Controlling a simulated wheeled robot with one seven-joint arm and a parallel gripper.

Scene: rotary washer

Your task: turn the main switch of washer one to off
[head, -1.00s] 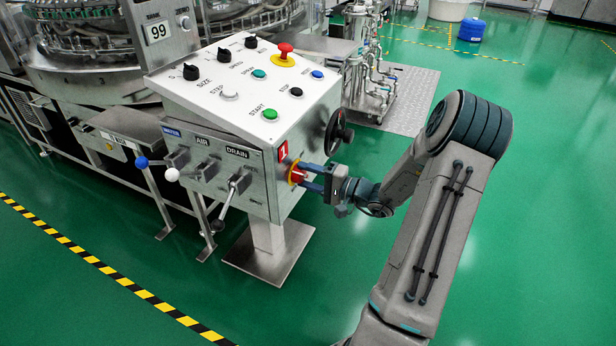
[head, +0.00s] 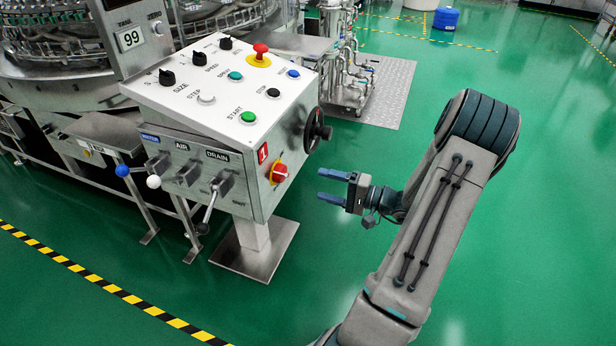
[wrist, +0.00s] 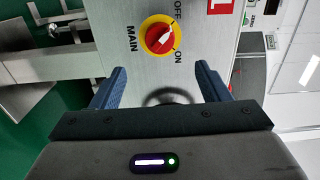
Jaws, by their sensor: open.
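The main switch of washer one is a red knob on a yellow ring (head: 279,173), on the side face of the control box beside a red "1" label. In the wrist view the knob (wrist: 158,38) shows whole, with MAIN, OFF and ON lettering around it. Its white pointer mark leans towards the OFF lettering. My gripper (head: 329,185) is open and empty, to the right of the switch and clear of it. In the wrist view its two blue fingers (wrist: 161,72) stand apart, with the knob beyond and between them.
The control box (head: 215,85) has buttons and a red emergency stop (head: 260,50) on top. A black handwheel (head: 317,130) juts from its side near my gripper. Drain, air and water levers (head: 212,200) stick out in front. Green floor to the right is free.

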